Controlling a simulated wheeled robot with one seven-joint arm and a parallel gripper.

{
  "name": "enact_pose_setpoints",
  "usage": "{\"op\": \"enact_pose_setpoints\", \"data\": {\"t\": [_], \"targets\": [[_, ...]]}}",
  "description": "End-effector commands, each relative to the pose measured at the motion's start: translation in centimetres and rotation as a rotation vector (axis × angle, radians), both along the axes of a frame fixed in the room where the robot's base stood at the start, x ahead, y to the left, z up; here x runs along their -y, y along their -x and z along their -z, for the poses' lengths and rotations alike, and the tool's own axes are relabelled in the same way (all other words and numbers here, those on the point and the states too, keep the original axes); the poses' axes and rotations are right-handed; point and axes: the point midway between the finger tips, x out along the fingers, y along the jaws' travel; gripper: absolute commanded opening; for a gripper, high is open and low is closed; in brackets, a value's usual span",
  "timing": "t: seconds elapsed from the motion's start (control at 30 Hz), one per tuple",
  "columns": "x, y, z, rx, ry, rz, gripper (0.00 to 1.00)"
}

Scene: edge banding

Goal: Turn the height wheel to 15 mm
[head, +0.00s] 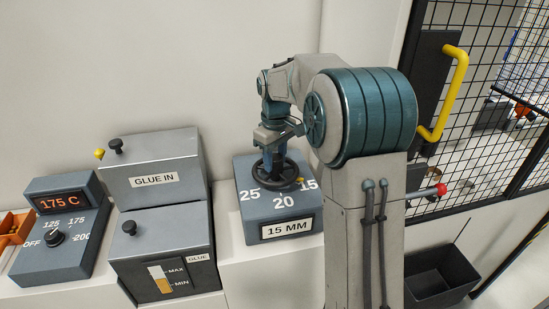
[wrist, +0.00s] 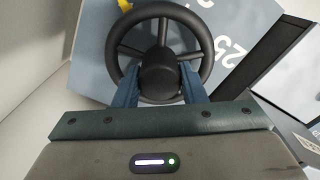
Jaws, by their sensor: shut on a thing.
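The black height wheel (head: 287,174) sits on top of a blue-grey box (head: 252,224) marked 25, 20 and 15. The label (head: 286,228) on the box front reads 15 MM. My gripper (head: 272,160) reaches down onto the wheel from above. In the wrist view the wheel (wrist: 159,12) shows its rim and spokes, and my gripper's two blue fingers (wrist: 158,84) are shut on its hub (wrist: 159,72). The fingertips are partly hidden by the hub.
Left of the wheel box stand the GLUE IN box (head: 152,180) and a dial box (head: 62,245) reading 175 C. Right are a yellow handle (head: 446,95), a red-tipped lever (head: 440,188), a mesh fence (head: 485,60) and a dark bin (head: 440,275).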

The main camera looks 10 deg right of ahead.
Motion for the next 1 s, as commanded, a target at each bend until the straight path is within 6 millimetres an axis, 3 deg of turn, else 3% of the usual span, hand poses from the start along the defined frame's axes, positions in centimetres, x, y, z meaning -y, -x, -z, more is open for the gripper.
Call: {"op": "enact_pose_setpoints", "data": {"t": [0.33, 0.37, 0.4, 0.43, 0.77, 1.0], "targets": [[0.0, -0.1, -0.1, 0.004, 0.0, -0.004, 0.15], [0.0, -0.1, -0.1, 0.004, 0.0, -0.004, 0.46], [0.0, -0.1, -0.1, 0.004, 0.0, -0.004, 0.57], [0.0, -0.1, -0.1, 0.004, 0.0, -0.004, 0.59], [0.0, -0.1, -0.3, 0.003, 0.001, -0.002, 0.59], [0.0, -0.2, -4.1, 0.007, 0.0, -0.002, 0.59]]}}
